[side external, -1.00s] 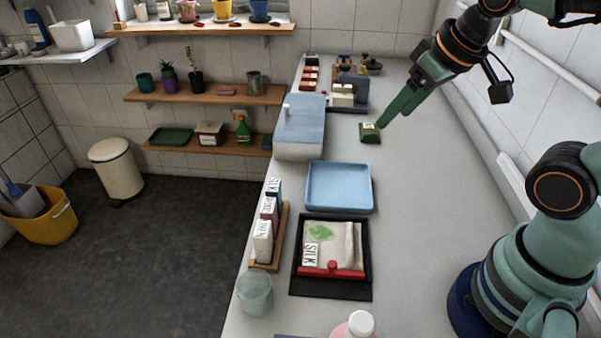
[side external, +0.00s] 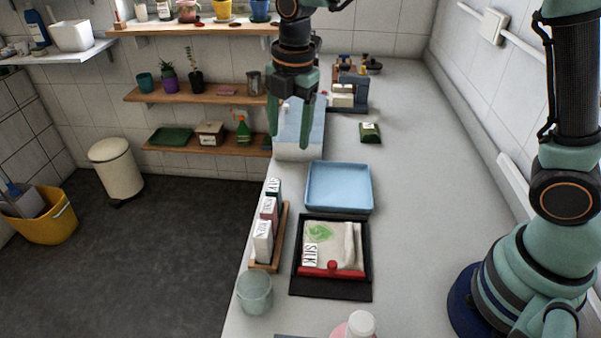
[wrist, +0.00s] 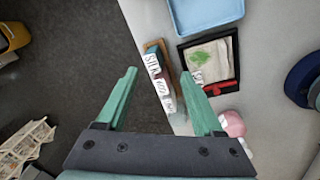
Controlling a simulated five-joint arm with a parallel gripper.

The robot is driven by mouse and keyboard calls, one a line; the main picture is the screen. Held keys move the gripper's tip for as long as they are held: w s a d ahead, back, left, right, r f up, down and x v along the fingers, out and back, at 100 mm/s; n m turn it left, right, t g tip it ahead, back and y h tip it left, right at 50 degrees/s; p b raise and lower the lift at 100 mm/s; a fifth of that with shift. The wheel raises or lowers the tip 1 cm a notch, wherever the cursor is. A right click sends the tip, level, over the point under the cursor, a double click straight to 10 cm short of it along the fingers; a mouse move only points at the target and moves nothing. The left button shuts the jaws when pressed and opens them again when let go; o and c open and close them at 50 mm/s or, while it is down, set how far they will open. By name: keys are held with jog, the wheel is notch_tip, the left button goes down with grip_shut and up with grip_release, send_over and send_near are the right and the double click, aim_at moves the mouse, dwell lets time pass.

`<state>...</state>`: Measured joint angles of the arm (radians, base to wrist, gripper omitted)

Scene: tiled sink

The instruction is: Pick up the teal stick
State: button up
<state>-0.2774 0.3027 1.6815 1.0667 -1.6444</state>
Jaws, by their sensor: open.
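Three labelled block-like sticks stand in a row in a wooden rack (side external: 284,225) at the counter's left edge. The farthest has a dark teal side and a white labelled top; I take it as the teal stick (side external: 279,188). It also shows in the wrist view (wrist: 152,66), between my fingers. A red-sided stick (side external: 269,209) and a white one (side external: 263,241) stand nearer. My gripper (side external: 289,140) is open and empty, fingers pointing down, high above the counter's left edge.
A blue tray (side external: 339,207) and a black tray (side external: 300,284) with cloth lie right of the rack. A glass cup (side external: 254,294) stands in front of it. A blue-lidded box (side external: 300,153) is behind.

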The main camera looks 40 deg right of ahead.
aim_at(271, 183)
jog(key=a+f+n, duration=0.1)
jog(key=w+a+f+n, duration=0.1)
jog(key=f+n, duration=0.1)
jog(key=a+f+n+g, duration=0.1)
jog(key=n, duration=0.1)
jog(key=shift+w+a+f, duration=0.25)
jog(key=shift+w+f, duration=0.1)
jog(key=shift+w, duration=0.05)
notch_tip(271, 183, down, 12)
jog(key=shift+s, duration=0.15)
grip_shut()
